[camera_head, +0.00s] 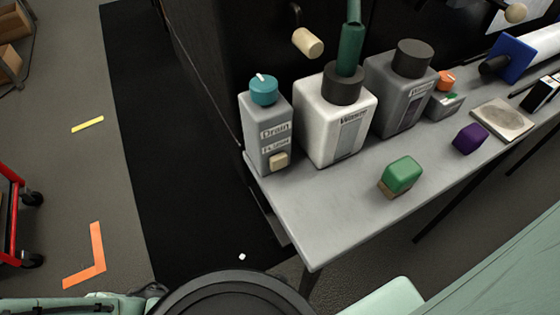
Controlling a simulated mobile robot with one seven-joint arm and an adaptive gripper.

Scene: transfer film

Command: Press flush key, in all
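The grey box (266,132) with a teal knob (264,90) on top stands at the left end of the bench. Its front has a "Drain" label and a smaller label below that is hard to read, perhaps "Flush". A beige key (278,161) sits low on this front, under the smaller label. It is in plain sight with nothing touching it. I cannot tell how far it is pressed in. My gripper is not in view.
The grey bench (310,210) also holds a white container (318,128), a grey container (385,105), a green block (402,175), a purple block (470,138) and a flat plate (503,119). A beige handle (308,42) juts out above. The bench front left is bare.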

